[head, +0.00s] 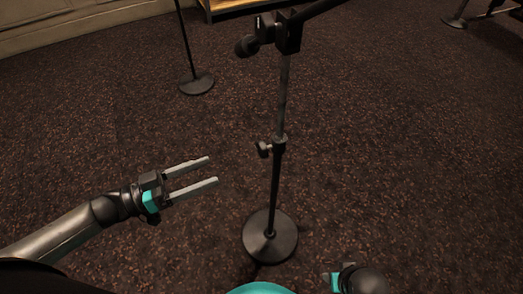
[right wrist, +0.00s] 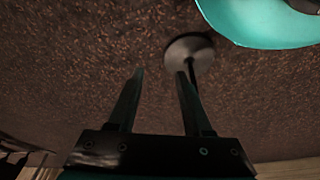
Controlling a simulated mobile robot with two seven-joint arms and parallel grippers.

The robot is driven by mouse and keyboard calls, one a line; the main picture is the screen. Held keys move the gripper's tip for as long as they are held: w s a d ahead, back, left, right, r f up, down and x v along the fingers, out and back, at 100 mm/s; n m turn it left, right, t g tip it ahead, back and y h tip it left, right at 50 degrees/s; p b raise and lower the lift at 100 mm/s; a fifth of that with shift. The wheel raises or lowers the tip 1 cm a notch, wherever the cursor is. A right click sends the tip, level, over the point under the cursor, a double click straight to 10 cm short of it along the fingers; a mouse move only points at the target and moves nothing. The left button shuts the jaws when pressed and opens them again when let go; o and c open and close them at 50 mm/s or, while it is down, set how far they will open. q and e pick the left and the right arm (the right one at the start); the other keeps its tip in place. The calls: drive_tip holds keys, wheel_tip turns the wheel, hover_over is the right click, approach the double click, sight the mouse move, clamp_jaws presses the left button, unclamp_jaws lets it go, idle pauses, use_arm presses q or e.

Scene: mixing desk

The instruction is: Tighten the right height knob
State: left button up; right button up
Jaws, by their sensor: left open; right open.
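A black microphone stand (head: 277,185) stands upright on the carpet in the middle of the head view. Its small height knob (head: 263,149) sticks out to the left at the pole's middle clamp; I cannot tell whether it is tight. My left gripper (head: 213,171) is open and empty, left of the pole and a little below the knob in the picture, apart from both. My right gripper (right wrist: 160,85) is open and empty in the right wrist view. A round stand base (right wrist: 188,50) and part of a pole show beyond its fingers; the knob is not visible there.
The upper clamp (head: 288,32) carries a boom arm reaching up right, with a larger knob (head: 246,46) at its left. The round base (head: 270,236) rests on the carpet. Another stand (head: 196,83) is behind left, and a base (head: 455,20) is far right. Carpet between is clear.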

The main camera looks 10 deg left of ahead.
sight(258, 152)
use_arm(q)
drive_tip(key=b+x, duration=0.3)
drive_tip(key=x, duration=1)
drive_tip(key=shift+w+d, duration=0.1)
drive_tip(key=shift+w, duration=0.05)
drive_tip(key=shift+w+d+b, duration=0.35)
drive_tip(key=shift+d, duration=0.15)
use_arm(e)
wheel_tip(258, 152, up, 8)
drive_tip(key=w+t, duration=0.1)
drive_tip(key=w, duration=0.2)
drive_tip(key=shift+a+f, duration=0.15)
drive_tip(key=shift+a, duration=0.05)
use_arm(q)
drive_tip(key=shift+c, duration=0.2)
clamp_jaws()
